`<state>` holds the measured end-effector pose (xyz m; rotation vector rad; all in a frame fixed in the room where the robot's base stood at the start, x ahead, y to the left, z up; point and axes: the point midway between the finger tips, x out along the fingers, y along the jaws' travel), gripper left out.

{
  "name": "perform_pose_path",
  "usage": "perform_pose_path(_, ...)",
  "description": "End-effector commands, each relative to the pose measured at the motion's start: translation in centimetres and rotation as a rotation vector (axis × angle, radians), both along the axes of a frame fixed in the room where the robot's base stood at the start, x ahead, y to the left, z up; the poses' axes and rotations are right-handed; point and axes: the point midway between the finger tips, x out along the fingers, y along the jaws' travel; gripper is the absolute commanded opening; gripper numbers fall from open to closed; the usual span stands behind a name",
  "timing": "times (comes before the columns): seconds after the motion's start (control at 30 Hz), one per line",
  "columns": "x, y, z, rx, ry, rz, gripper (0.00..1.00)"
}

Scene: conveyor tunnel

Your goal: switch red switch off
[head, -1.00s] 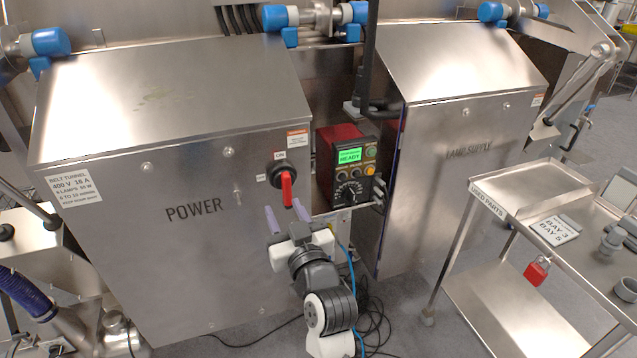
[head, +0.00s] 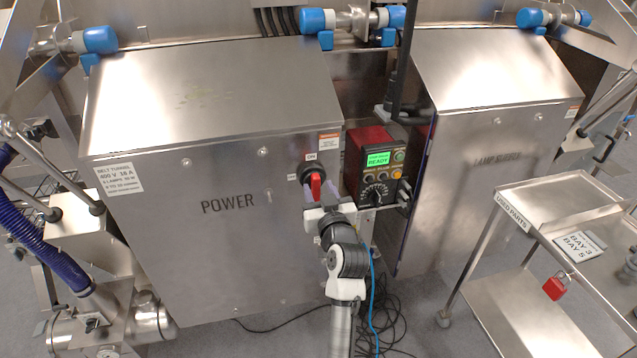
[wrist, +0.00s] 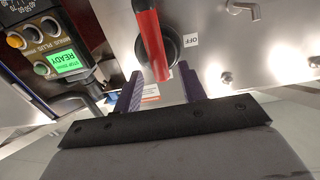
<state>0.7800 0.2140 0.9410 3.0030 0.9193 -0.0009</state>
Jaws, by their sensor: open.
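The red switch handle (head: 316,185) sits on a round black base on the front of the POWER cabinet (head: 230,240). It stands upright, in line with the ON label above; the OFF label (wrist: 191,40) is to its left in the head view. My gripper (head: 320,193) is open, its purple fingers on either side of the handle's lower part in the head view. In the wrist view, an end of the red handle (wrist: 150,40) shows between the fingertips (wrist: 160,72). I cannot tell whether they touch it.
A red control box (head: 371,160) with a green READY screen stands close right of the switch. The LAMP SUPPLY cabinet (head: 490,150) is beyond it. A steel cart (head: 520,270) with a red padlock (head: 556,287) stands at the right. Cables (head: 375,325) lie on the floor.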

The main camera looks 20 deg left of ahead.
Motion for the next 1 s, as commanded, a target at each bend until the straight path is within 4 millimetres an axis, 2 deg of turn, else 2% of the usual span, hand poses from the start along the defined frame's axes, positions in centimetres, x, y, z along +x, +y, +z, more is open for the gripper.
perform_pose_path(0.2,1.18,0.75,0.03,0.000,0.000,-0.001,0.41)
perform_pose_path(0.47,1.23,0.79,-0.02,0.000,0.000,-0.001,0.41)
perform_pose_path(0.77,1.21,0.78,-0.02,0.000,0.000,-0.001,0.02)
perform_pose_path(1.0,1.21,0.77,-0.03,0.000,0.000,-0.001,0.00)
